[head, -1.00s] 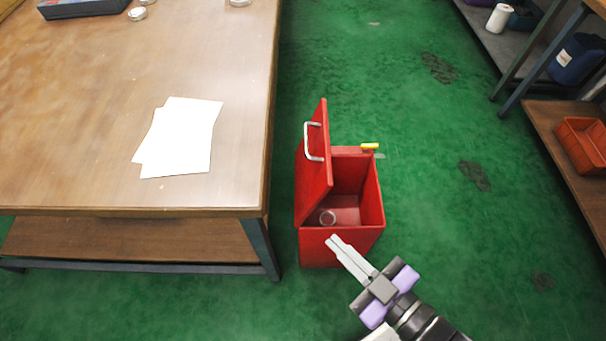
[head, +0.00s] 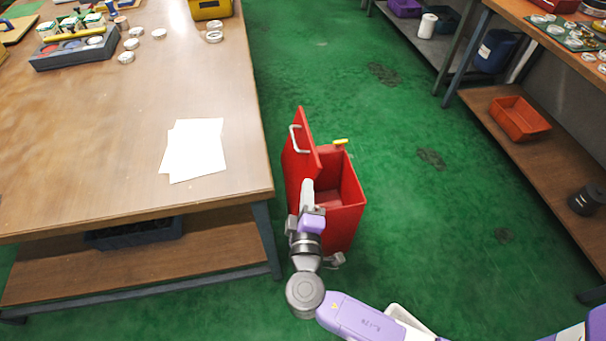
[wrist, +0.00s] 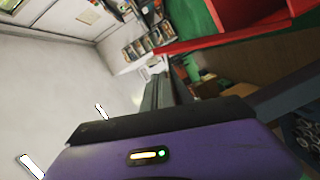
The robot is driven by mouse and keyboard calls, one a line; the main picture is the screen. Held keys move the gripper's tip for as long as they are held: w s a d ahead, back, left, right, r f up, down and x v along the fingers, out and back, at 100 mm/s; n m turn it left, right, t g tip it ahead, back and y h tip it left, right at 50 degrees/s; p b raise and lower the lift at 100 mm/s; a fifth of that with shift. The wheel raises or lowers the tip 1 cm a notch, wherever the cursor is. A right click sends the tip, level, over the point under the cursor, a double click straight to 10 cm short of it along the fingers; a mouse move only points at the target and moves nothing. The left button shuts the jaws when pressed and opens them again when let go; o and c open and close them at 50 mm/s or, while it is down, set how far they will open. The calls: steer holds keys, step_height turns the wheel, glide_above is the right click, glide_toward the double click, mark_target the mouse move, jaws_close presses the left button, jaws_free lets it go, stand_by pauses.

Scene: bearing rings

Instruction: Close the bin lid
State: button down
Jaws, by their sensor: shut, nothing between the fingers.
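The red bin (head: 345,222) stands on the green floor beside the workbench. Its red lid (head: 303,160) is open, raised steeply along the bin's left side, with a pale handle (head: 295,140) on its outer face. A yellow piece (head: 340,142) sits at the bin's back rim. My gripper (head: 307,184) is shut and empty, at the lid's lower front part in the head view; I cannot tell whether it touches. In the wrist view, the fingers (wrist: 160,92) are together, near a red edge (wrist: 190,44). The near left of the bin's inside is hidden.
The wooden workbench (head: 100,195) is close on the bin's left, with white papers (head: 195,150) on top. Shelving with an orange-red crate (head: 520,118) stands at the right. The floor right of the bin is clear.

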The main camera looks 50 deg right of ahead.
mark_target(308, 162)
steer(key=x, duration=0.9)
steer(key=shift+w+d+p, duration=0.2)
steer(key=shift+w+p, duration=0.05)
steer(key=shift+p, duration=0.05)
steer(key=shift+f, duration=0.1)
